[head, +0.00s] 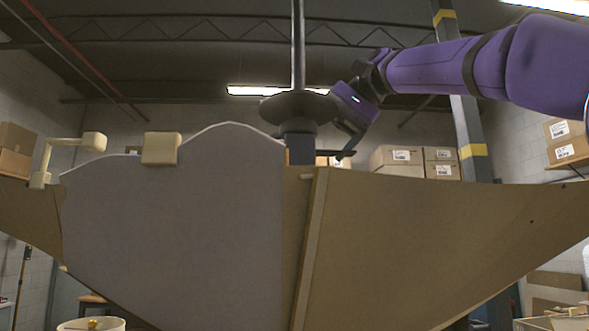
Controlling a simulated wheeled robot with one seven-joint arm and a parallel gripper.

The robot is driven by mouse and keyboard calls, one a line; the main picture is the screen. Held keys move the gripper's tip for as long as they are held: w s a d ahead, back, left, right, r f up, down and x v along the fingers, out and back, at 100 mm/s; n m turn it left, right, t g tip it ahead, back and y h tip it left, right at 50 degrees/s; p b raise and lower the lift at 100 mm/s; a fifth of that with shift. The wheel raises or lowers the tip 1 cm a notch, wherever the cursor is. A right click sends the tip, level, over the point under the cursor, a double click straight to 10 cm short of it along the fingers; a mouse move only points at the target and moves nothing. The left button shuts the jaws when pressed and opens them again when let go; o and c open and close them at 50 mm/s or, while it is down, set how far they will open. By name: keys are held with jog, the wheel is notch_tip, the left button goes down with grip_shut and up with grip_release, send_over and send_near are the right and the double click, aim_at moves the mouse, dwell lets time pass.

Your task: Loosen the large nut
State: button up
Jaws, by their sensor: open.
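A dark upright rod (298,45) comes down from the top of the head view into a wide dark disc (275,108). Below the disc is a dark round collar (299,128) above a blue-grey block (300,155). The collar may be the large nut, but I cannot be sure at this size. My gripper (343,154) is just right of the collar and block, tilted down and to the left. Its jaws are open, with nothing visible in them. Part of the fingers is hard to make out, and I cannot tell whether they touch the collar.
A large brown panelled structure (420,240) with a grey-white sheet (180,225) fills the front and hides what is low behind it. Cream blocks (161,148) and a cream handle-like piece (62,147) sit along its upper left edge. Cartons (402,156) stand behind.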

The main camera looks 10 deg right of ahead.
jog(key=x, duration=0.7)
jog(key=shift+a+f, duration=0.2)
jog(key=shift+f, duration=0.05)
jog(key=c, duration=0.9)
